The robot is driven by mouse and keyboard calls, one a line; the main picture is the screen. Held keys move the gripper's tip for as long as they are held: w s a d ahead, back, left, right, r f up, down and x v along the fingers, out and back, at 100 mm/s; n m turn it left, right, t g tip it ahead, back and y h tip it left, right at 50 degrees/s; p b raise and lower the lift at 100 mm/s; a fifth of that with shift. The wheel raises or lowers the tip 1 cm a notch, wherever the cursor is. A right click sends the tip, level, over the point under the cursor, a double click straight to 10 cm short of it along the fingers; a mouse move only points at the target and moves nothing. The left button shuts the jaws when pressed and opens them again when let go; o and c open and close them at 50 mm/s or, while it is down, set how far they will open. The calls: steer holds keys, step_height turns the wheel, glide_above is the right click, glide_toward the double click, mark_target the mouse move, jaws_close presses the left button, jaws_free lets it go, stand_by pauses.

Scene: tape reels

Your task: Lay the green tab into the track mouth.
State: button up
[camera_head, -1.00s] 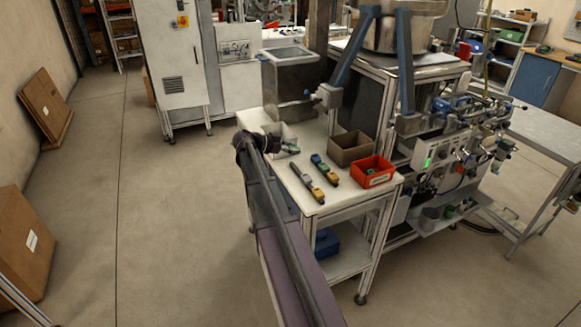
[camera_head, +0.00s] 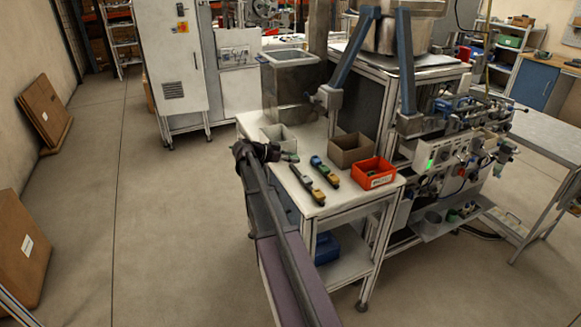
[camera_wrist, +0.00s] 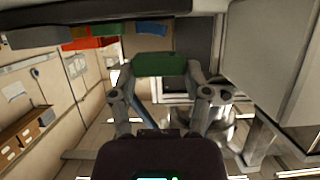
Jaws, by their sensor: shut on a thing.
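My gripper (camera_wrist: 160,75) is shut on the green tab (camera_wrist: 160,64), which lies crosswise between its fingertips in the wrist view. In the head view the green tab (camera_head: 290,157) shows as a small piece beside my gripper (camera_head: 282,155), over the left part of the white table. Two dark narrow tracks lie on the table. The left track (camera_head: 297,174) has its bare far end close to the tab and a yellow piece on its near part. The right track (camera_head: 328,172) carries blue, green and yellow pieces. I cannot tell the exact gap between tab and track.
A pale bin (camera_head: 278,138) stands just behind my gripper. A brown bin (camera_head: 352,150) and a red bin (camera_head: 374,173) stand right of the tracks. A grey hopper and blue-legged machine rise behind. The table (camera_head: 318,209) is clear at its near edge.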

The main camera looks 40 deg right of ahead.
mark_target(290, 171)
steer(key=shift+f+b, duration=1)
steer(key=shift+f, duration=0.4)
steer(key=shift+f, duration=0.2)
steer(key=o, duration=0.7)
steer(key=shift+r, duration=0.1)
steer(key=shift+a, duration=0.1)
steer(key=shift+w+a+r, duration=0.15)
steer(key=shift+a+r, duration=0.15)
steer(key=shift+a, duration=0.2)
steer(key=p+v, duration=0.1)
steer(key=v, duration=0.3)
steer(key=p+v, duration=0.2)
steer(key=v, duration=0.2)
steer(key=p+v, duration=0.1)
steer(key=v, duration=0.3)
steer(key=shift+w+a+f+p, duration=0.2)
steer(key=shift+w+a+p, duration=0.1)
steer(key=shift+p, duration=0.05)
steer(key=shift+s, duration=0.1)
